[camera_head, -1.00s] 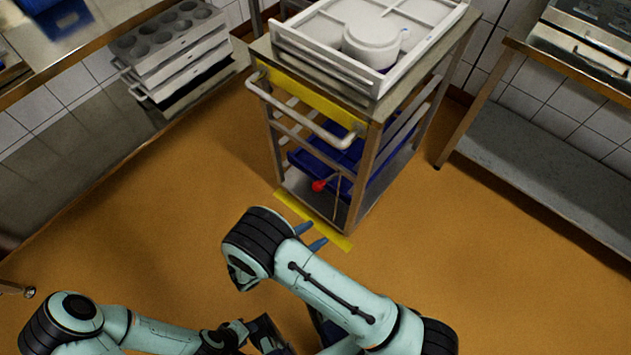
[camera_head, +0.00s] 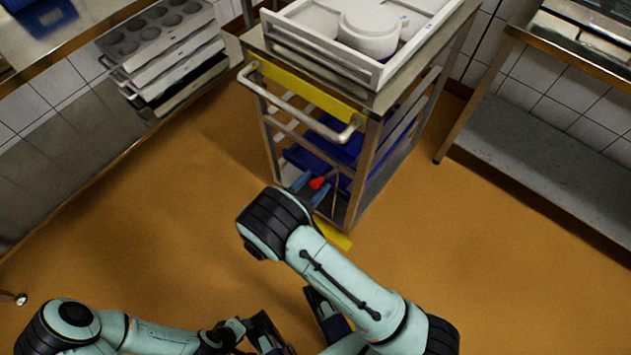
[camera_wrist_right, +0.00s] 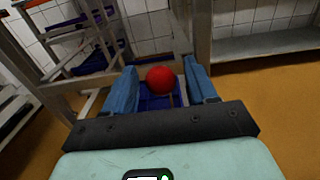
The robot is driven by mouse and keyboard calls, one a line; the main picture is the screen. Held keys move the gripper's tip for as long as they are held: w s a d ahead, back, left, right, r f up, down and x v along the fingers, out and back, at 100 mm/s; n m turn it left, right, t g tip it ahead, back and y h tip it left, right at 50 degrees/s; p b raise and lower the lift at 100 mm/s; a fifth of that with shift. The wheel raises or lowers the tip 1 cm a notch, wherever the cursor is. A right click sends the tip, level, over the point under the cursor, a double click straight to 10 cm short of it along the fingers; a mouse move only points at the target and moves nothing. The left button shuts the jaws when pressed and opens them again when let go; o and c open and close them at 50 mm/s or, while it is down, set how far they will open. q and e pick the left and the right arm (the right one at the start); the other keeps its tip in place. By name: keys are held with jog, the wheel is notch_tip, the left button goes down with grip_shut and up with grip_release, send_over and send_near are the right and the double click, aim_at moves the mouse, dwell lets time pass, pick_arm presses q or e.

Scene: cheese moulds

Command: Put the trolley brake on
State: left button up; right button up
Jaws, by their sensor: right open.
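The trolley (camera_head: 369,165) is a steel frame with a push handle (camera_head: 293,108) across its near side. The brake's red ball knob (camera_head: 317,183) shows low at the trolley's near end, and in the right wrist view (camera_wrist_right: 160,80). My right gripper (camera_head: 311,188) is open, its blue fingers reaching to the knob. In the right wrist view the knob appears between the two fingers, with gaps at both sides; I cannot tell whether it is fully between them in depth. My left gripper (camera_head: 262,335) is low in the head view, dark, its opening unclear.
A white tray (camera_head: 325,50) with a round white mould (camera_head: 369,31) stands on the trolley top. A blue crate (camera_head: 335,150) sits inside the frame. Stacked moulds (camera_head: 165,45) are at left, a steel bench (camera_head: 540,125) at right. The orange floor between is clear.

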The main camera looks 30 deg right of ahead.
jog(key=shift+w+d, duration=0.25)
jog(key=shift+d, duration=0.35)
grip_shut()
jog(key=shift+f, duration=0.1)
